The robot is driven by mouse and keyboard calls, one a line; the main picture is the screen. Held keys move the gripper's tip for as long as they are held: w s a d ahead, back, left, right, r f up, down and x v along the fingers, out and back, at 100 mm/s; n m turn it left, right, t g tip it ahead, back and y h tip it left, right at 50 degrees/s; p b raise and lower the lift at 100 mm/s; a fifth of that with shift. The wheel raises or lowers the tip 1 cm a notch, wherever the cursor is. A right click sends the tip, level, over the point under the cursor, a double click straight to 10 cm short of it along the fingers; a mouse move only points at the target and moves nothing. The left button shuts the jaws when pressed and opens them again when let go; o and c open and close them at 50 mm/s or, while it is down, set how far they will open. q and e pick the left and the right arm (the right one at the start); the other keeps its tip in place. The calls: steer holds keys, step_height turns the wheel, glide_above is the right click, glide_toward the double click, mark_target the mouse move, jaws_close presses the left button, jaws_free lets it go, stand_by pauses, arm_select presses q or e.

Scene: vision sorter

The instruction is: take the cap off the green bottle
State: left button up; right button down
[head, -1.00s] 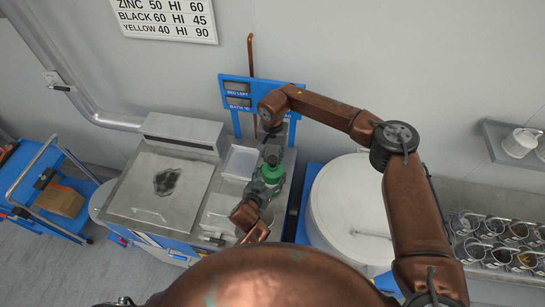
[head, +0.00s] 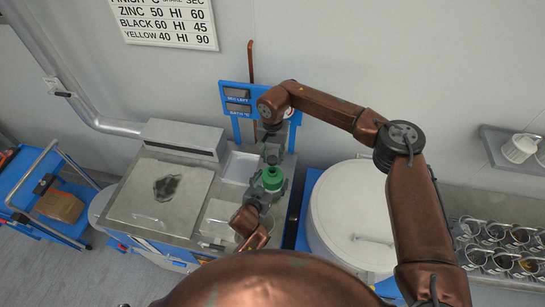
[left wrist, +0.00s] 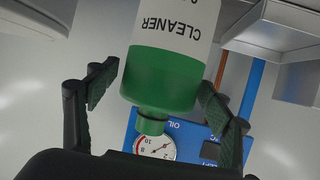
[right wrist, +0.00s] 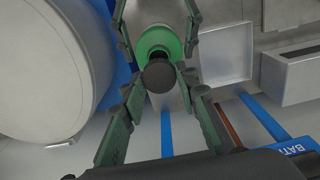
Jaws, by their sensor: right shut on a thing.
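The green bottle (head: 272,180) stands upright on the steel bench, with a white label reading CLEANER and a green top (left wrist: 165,80) in the left wrist view. My left gripper (head: 259,196) is open around it, one finger on each side, with a small gap at the left finger (left wrist: 103,84). The green neck ends bare in the left wrist view. My right gripper (head: 271,153) is above the bottle, shut on the dark round cap (right wrist: 159,76). In the right wrist view the cap sits in front of the bottle's green shoulder (right wrist: 158,42) and appears apart from the neck.
A steel bench with a flat lid (head: 150,205) lies left of the bottle, and a shallow tray (head: 240,167) is behind. A blue panel (head: 240,112) rises at the back. A large round white drum (head: 350,215) stands close on the right.

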arm_select(q)
steer(key=shift+o, duration=0.6)
steer(key=shift+f, duration=0.1)
steer(key=shift+s+a, duration=0.15)
steer(key=v, duration=1.1)
steer(key=shift+s+a+r, duration=0.15)
steer(key=shift+s+r, duration=0.05)
steer(key=shift+s, duration=0.05)
